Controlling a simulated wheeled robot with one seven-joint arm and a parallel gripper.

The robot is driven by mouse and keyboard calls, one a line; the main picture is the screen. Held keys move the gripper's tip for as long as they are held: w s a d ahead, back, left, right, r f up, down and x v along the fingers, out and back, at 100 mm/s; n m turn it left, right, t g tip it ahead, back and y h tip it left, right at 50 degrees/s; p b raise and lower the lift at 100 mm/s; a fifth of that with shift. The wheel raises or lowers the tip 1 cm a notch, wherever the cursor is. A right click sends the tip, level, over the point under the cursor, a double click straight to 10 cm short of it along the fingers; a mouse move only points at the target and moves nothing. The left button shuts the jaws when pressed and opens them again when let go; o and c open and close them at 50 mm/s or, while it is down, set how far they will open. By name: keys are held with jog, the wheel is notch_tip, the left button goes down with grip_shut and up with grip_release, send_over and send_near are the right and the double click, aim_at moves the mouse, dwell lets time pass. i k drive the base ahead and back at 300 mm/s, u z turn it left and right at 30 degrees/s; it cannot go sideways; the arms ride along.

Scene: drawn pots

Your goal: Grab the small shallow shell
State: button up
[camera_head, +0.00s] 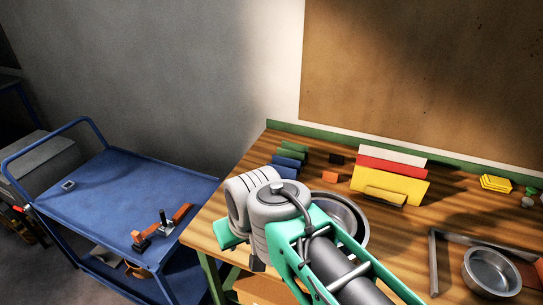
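A small round grey metal dish (491,269), shallow and open at the top, sits on the wooden bench at the lower right. A second round metal bowl (351,214) sits near the middle of the bench, partly hidden behind my teal and grey arm. The small dish looks most like the shallow shell, but I cannot be sure from this view. My arm reaches over the front left of the bench, and its fingers do not show. The small dish is well to the right of the arm and apart from it.
A dark metal angle bar (434,262) lies left of the small dish. Yellow, red and white upright plates (390,185) and green and blue blocks (288,161) stand at the back. A yellow stack (496,183) is at the right. A blue cart (110,196) stands left.

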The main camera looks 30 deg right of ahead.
aim_at(488, 273)
jog(key=u, duration=0.75)
jog(key=k, duration=1.05)
jog(key=z, duration=1)
jog(key=i, duration=0.5)
jog(key=u, duration=0.05)
